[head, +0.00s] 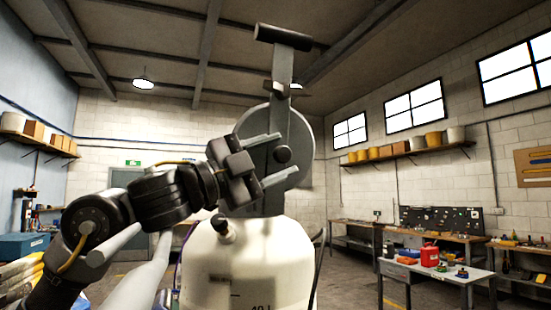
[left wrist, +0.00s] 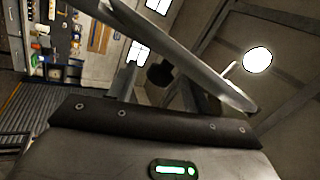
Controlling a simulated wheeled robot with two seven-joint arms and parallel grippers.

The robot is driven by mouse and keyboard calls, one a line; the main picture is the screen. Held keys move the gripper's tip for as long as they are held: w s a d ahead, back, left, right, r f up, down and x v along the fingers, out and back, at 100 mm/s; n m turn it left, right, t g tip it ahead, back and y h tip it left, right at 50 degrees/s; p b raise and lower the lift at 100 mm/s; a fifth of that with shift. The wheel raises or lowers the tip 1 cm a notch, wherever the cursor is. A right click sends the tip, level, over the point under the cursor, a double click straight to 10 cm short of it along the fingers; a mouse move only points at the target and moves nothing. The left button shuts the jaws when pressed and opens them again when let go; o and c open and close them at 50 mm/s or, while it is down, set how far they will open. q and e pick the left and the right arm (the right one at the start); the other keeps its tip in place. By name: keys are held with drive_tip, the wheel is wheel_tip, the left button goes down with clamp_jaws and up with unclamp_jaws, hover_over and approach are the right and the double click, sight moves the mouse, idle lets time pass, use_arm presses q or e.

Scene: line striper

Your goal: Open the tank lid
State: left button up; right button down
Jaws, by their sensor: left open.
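The white tank (head: 245,270) stands in the lower middle of the head view with a volume marking low on its front. My right gripper is out of view.
A grey upright bar with a dark crosswise handle (head: 284,38) rises above the disc. A small black cap (head: 223,228) sits on the tank's left shoulder. Workbenches stand at the right, one with a red can (head: 429,256). Open floor lies between tank and benches.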

use_arm(q)
drive_tip(key=b+v, duration=0.4)
drive_tip(key=v, duration=0.6)
drive_tip(key=shift+s+a, duration=0.15)
drive_tip(key=shift+a, duration=0.15)
